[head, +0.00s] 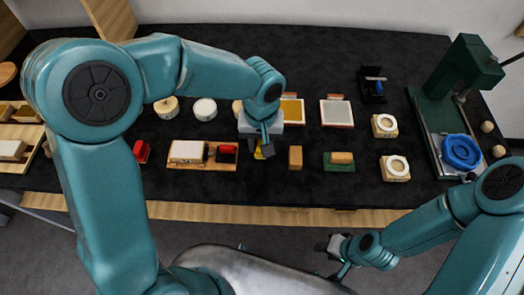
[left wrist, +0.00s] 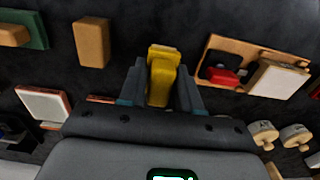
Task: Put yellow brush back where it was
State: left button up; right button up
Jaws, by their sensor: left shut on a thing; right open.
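The yellow brush (left wrist: 162,76) is between the two fingers of my left gripper (left wrist: 160,88) in the left wrist view, and the gripper is shut on it. In the head view only a bit of the yellow brush (head: 265,152) shows below my left gripper (head: 262,146), near the front of the black table; the arm hides the rest. I cannot tell whether the brush touches the table. My right gripper (head: 336,248) is open and empty, in front of the table's front edge.
A plain wooden block (head: 295,157) stands just right of the brush. A wooden tray (head: 183,165) with a white block and a red-and-black piece lies to the left. A green mat (head: 338,167) with a wooden block and a green press (head: 455,75) are farther right.

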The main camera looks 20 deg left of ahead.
pick_arm(q)
jog(key=shift+f, duration=2.45)
jog(key=shift+f, duration=0.2)
jog(key=o, duration=1)
jog(key=shift+w, duration=0.1)
jog(key=shift+r, duration=0.1)
